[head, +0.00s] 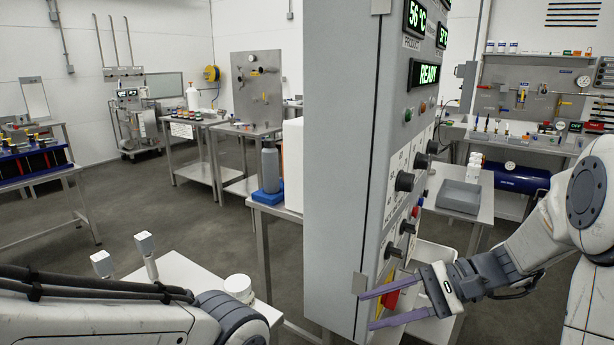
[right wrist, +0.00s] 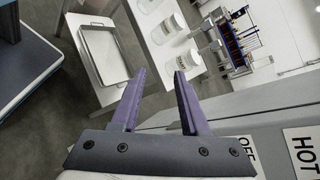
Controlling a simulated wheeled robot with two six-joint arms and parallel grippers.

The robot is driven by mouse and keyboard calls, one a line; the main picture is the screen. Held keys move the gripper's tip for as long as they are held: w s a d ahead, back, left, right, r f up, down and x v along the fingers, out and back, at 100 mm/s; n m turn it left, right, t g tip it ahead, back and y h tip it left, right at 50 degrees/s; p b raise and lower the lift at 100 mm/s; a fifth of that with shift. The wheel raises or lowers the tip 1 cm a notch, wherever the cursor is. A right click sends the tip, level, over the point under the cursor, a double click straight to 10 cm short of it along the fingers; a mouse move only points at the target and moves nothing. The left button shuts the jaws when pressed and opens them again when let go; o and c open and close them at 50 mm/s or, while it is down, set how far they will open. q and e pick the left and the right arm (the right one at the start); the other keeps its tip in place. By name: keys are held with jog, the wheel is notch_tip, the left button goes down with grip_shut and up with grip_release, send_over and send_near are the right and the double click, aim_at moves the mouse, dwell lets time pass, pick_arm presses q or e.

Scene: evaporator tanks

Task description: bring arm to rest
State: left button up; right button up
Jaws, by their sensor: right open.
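My right gripper (head: 364,310) is open and empty, low beside the grey control cabinet (head: 340,130). In the head view its two purple fingers point left across the lower part of the cabinet's panel. Whether they touch it I cannot tell. In the right wrist view the fingers (right wrist: 160,75) stand apart with nothing between them. A red and yellow part (head: 391,294) shows just behind the upper finger. My right arm (head: 545,235) reaches in from the right. My left arm (head: 110,315) crosses the lower left; its gripper is not visible.
A white-topped table (head: 180,275) is near my left arm. Open floor (head: 150,215) lies left.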

pick_arm(q)
notch_tip(320, 180, up, 7)
jog(key=p, duration=0.6)
pick_arm(e)
jog(key=s+a+n+h, duration=0.4)
jog(key=s+n+h, duration=0.2)
jog(key=s+n, duration=0.2)
jog(key=s+a+n+h, duration=0.4)
jog(key=s+n+h, duration=0.2)
jog(key=s+n, duration=0.3)
jog(key=shift+s+a+g, duration=0.15)
jog(key=shift+s+g, duration=0.05)
jog(key=shift+g, duration=0.2)
